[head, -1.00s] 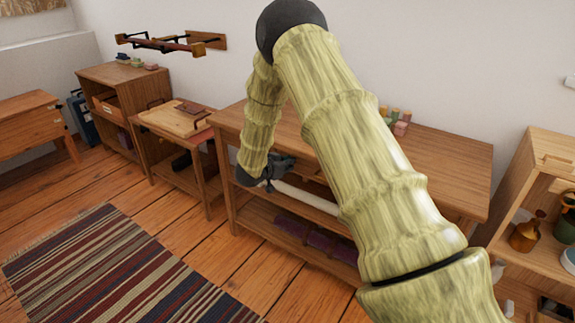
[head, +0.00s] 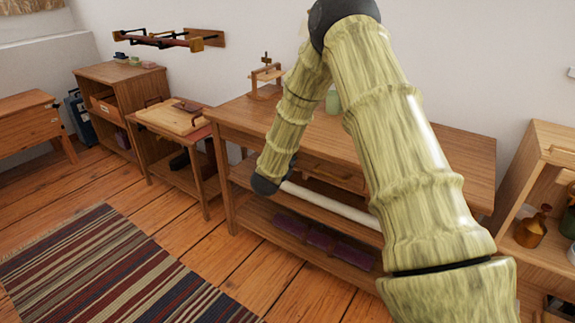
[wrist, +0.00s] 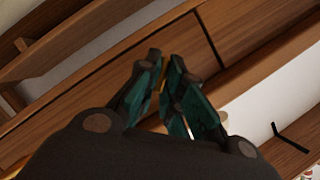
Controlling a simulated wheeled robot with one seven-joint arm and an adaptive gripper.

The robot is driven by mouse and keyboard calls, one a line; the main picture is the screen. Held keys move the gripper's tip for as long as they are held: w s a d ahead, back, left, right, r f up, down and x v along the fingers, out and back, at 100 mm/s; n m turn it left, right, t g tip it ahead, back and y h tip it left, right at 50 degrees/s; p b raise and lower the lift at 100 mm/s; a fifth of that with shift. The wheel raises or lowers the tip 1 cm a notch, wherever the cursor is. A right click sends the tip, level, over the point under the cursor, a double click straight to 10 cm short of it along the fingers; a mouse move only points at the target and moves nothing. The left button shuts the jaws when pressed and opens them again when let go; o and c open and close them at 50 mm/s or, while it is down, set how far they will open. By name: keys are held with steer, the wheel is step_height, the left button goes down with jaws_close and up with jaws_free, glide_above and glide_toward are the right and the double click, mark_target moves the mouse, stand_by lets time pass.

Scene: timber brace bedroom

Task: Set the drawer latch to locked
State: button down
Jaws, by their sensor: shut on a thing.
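The wooden workbench (head: 440,150) has a drawer front (head: 335,174) under its top, partly covered by my arm in the head view. My gripper is hidden behind my forearm there. In the wrist view my gripper (wrist: 165,65) has its two dark green fingers close together in front of a wooden front (wrist: 188,48). A thin yellowish sliver (wrist: 160,80) shows between the fingers and seems to be part of the drawer latch. The fingers hide most of it, so its setting cannot be told.
A long white roll (head: 330,203) runs below the drawer, with purple bundles (head: 320,237) on the shelf beneath. A side table with a tray (head: 172,117) stands to the left, an open cabinet (head: 540,190) to the right. The striped rug (head: 110,270) lies on clear floor.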

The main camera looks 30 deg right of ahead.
steer(key=m+t+b, duration=0.1)
steer(key=m+b, duration=0.1)
steer(key=f+m+t+b, duration=0.1)
steer(key=m+b, duration=0.1)
steer(key=shift+s+d+b, duration=0.1)
steer(key=shift+s+b, duration=0.1)
steer(key=shift+b, duration=0.1)
steer(key=shift+m+t+h+b, duration=0.6)
steer(key=shift+m+t+b, duration=0.1)
steer(key=shift+m+b, duration=0.7)
steer(key=shift+r, duration=0.1)
steer(key=c, duration=1.6)
jaws_free()
steer(key=shift+o, duration=0.2)
steer(key=v, duration=1.2)
